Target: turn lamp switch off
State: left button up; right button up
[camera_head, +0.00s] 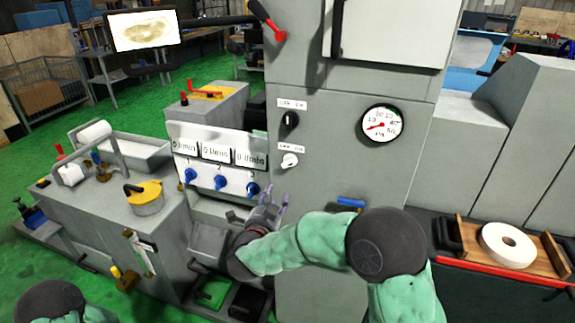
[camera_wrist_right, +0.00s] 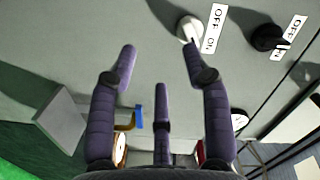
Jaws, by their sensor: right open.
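Two rotary switches sit one above the other on the grey machine column. The upper one has a black knob (camera_head: 290,120), which also shows in the right wrist view (camera_wrist_right: 267,38). The lower one has a white knob (camera_head: 289,160), also in the right wrist view (camera_wrist_right: 188,29). Each has an OFF/ON label; I cannot tell which is the lamp's. My right gripper (camera_head: 274,203) is open and empty, below the white knob. In the right wrist view its fingers (camera_wrist_right: 161,62) are spread, one tip beside the white knob; contact is unclear. My left gripper is out of view.
A panel with several blue knobs (camera_head: 220,183) is left of my right gripper. A blue handle (camera_head: 350,202) is on the column to the right, just above my right arm. A pressure gauge (camera_head: 382,124) is right of the switches. A lit screen (camera_head: 143,30) hangs at upper left.

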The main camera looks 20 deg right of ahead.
aim_at(289, 162)
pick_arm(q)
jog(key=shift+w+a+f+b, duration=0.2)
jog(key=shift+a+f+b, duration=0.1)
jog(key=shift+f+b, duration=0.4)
pick_arm(e)
jog(key=w+d+r+m+h, duration=0.1)
jog(key=w+d+r, duration=0.2)
jog(key=w+d, duration=0.3)
jog(key=shift+w+r+m, duration=0.4)
jog(key=shift+w, duration=0.8)
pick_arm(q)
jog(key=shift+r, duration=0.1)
pick_arm(e)
grip_shut()
